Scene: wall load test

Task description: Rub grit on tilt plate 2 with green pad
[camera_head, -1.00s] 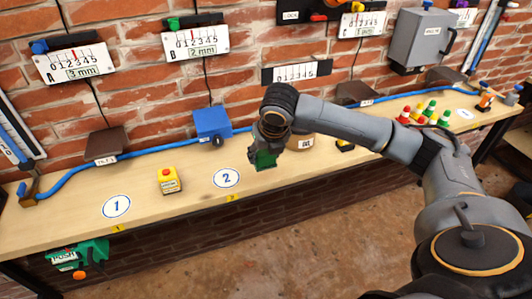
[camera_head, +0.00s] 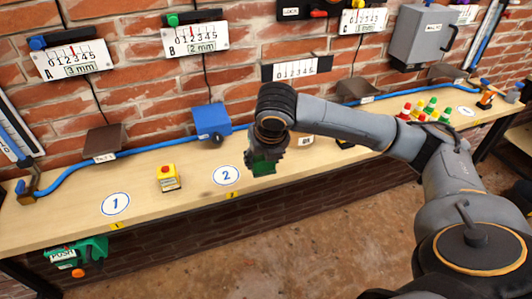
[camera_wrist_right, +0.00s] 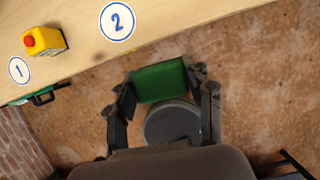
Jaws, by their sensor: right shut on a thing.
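My right gripper (camera_head: 263,160) is shut on a green pad (camera_head: 264,168) over the bench's front edge, right of the disc marked 2 (camera_head: 227,175). In the right wrist view the green pad (camera_wrist_right: 160,82) sits between both fingers, and bare floor shows around it. A blue tilted box or plate (camera_head: 211,120) stands at the back of the bench behind disc 2. I cannot read a label on it or see grit, so I cannot tell if it is tilt plate 2. A brown tilted plate (camera_head: 104,140) stands behind disc 1. My left gripper is out of view.
A yellow box with a red button (camera_head: 168,178) stands between discs 1 and 2. A blue hose (camera_head: 155,147) runs along the back. A green device labelled PUSH (camera_head: 82,254) hangs below the front edge. Gauge plates hang on the brick wall.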

